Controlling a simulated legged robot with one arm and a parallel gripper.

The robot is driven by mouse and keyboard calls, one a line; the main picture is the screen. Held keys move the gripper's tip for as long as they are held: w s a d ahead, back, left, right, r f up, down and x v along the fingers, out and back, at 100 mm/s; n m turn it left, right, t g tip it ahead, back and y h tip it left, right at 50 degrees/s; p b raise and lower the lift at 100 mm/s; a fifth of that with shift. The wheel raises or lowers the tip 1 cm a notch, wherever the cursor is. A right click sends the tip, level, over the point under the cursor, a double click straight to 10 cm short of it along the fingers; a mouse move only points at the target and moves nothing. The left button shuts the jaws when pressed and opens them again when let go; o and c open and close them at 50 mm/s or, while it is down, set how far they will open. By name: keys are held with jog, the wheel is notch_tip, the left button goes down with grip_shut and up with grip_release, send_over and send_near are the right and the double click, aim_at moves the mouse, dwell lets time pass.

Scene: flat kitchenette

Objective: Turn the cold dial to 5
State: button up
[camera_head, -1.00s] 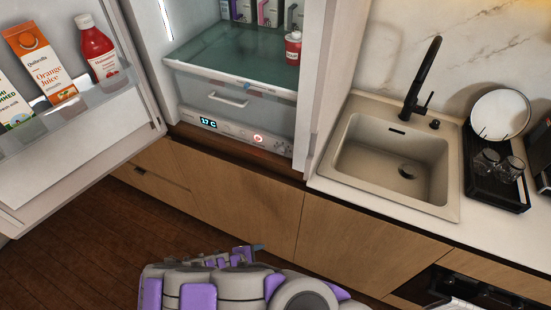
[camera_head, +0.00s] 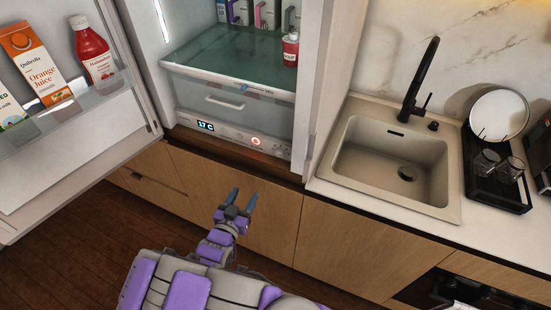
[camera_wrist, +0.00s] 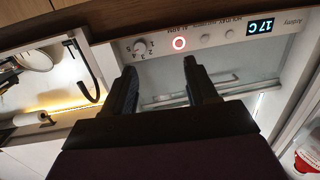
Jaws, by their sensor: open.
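The fridge's control panel (camera_head: 230,136) runs along the bottom of the open fridge. In the wrist view it appears upside down, with a lit "17 C" display (camera_wrist: 261,27) and a red-ringed button (camera_wrist: 179,43). A small round dial (camera_wrist: 140,46) with numbers around it sits at the panel's left end in that view. Its pointer setting is too small to read. My gripper (camera_head: 243,196) is open and empty, below and in front of the panel in the head view. In the wrist view my gripper (camera_wrist: 159,66) has its fingers apart, pointing toward the panel, not visibly touching the dial.
The open fridge door (camera_head: 85,130) at left holds cartons and a red bottle (camera_head: 93,52). A clear drawer (camera_head: 228,101) is above the panel. The counter with a sink (camera_head: 388,160) and a dish rack (camera_head: 497,185) stands at right. Wooden floor is free at lower left.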

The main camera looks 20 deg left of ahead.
jog(key=d+r+m+h, duration=0.1)
jog(key=d+r+h, duration=0.1)
jog(key=d, duration=0.1)
jog(key=b, duration=0.3)
send_near(278, 154)
jog(key=shift+t, duration=0.4)
jog(key=w, duration=0.4)
jog(key=w+f, duration=0.1)
jog(key=w, duration=0.1)
jog(key=shift+w+d, duration=0.3)
jog(key=shift+d, duration=0.1)
jog(key=shift+w+r, duration=0.1)
jog(key=shift+w, duration=0.75)
jog(key=shift+c, duration=0.2)
jog(key=c, duration=1)
jog(key=shift+r+m+p, duration=0.15)
jog(key=shift+m+p, duration=0.35)
jog(key=shift+m, duration=0.2)
jog(key=shift+m+p, duration=0.65)
jog(key=shift+m, duration=0.45)
